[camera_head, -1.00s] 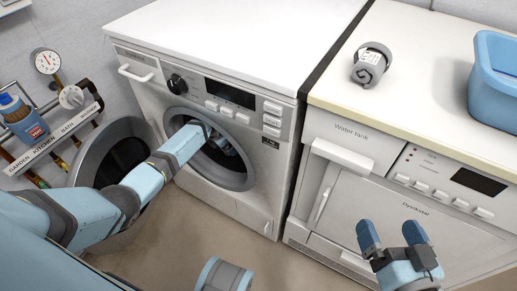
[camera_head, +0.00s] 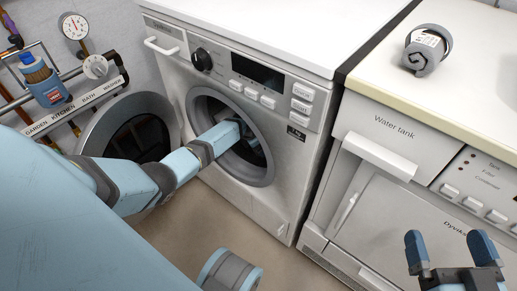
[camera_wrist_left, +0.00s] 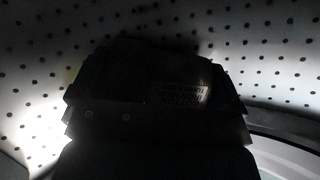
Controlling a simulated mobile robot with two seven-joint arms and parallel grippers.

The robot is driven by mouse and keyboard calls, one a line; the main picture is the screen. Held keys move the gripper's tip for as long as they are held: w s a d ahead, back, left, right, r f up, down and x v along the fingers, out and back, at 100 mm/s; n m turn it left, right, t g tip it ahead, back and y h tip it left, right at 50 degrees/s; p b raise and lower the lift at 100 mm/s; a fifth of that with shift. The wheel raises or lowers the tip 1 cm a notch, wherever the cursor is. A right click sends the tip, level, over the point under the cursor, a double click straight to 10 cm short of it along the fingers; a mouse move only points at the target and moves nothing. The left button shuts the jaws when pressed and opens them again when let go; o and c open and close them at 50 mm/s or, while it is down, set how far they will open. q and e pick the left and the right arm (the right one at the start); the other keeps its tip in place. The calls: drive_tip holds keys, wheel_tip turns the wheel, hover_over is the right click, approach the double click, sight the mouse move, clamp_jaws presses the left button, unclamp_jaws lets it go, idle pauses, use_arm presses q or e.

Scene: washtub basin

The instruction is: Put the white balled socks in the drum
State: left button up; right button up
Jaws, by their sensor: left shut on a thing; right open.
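My left arm reaches through the round door opening of the washing machine (camera_head: 285,130), so its gripper is hidden inside the drum in the head view. In the left wrist view the pale perforated drum wall (camera_wrist_left: 270,70) surrounds my left gripper (camera_wrist_left: 155,95). It is shut on a dark, shadowed thing with a printed label (camera_wrist_left: 182,93). Its colour is too dark to tell, so I cannot confirm it is the white balled socks. No white balled socks show in the head view. My right gripper (camera_head: 449,245) is open and empty in front of the dryer.
A grey rolled bundle with a label (camera_head: 428,48) lies on the dryer top (camera_head: 480,70). The open round washer door (camera_head: 130,135) stands left of the opening. A blue bottle (camera_head: 45,82) sits on the pipe rack at far left. Floor before the machines is clear.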

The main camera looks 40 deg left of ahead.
sight(250, 147)
use_arm(q)
drive_tip(key=shift+f, duration=0.45)
drive_tip(key=shift+r, duration=0.15)
drive_tip(key=shift+f, duration=0.2)
drive_tip(key=o, duration=0.6)
drive_tip(key=shift+c, duration=0.2)
drive_tip(key=shift+r, duration=0.2)
drive_tip(key=p+v, duration=0.2)
drive_tip(key=shift+r, duration=0.3)
drive_tip(key=p+v, duration=0.3)
drive_tip(key=v, duration=0.1)
drive_tip(key=p+v, duration=0.2)
drive_tip(key=v, duration=0.2)
drive_tip(key=shift+r, duration=0.1)
drive_tip(key=shift+s+a+r+p, duration=0.15)
drive_tip(key=shift+s+r+p, duration=0.25)
drive_tip(key=shift+r, duration=0.15)
use_arm(e)
drive_tip(key=r+m, duration=0.1)
drive_tip(key=s+r+m, duration=0.1)
drive_tip(key=r, duration=0.1)
drive_tip(key=s+a+r+m, duration=0.1)
drive_tip(key=shift+r+t, duration=0.2)
drive_tip(key=shift+t, duration=0.1)
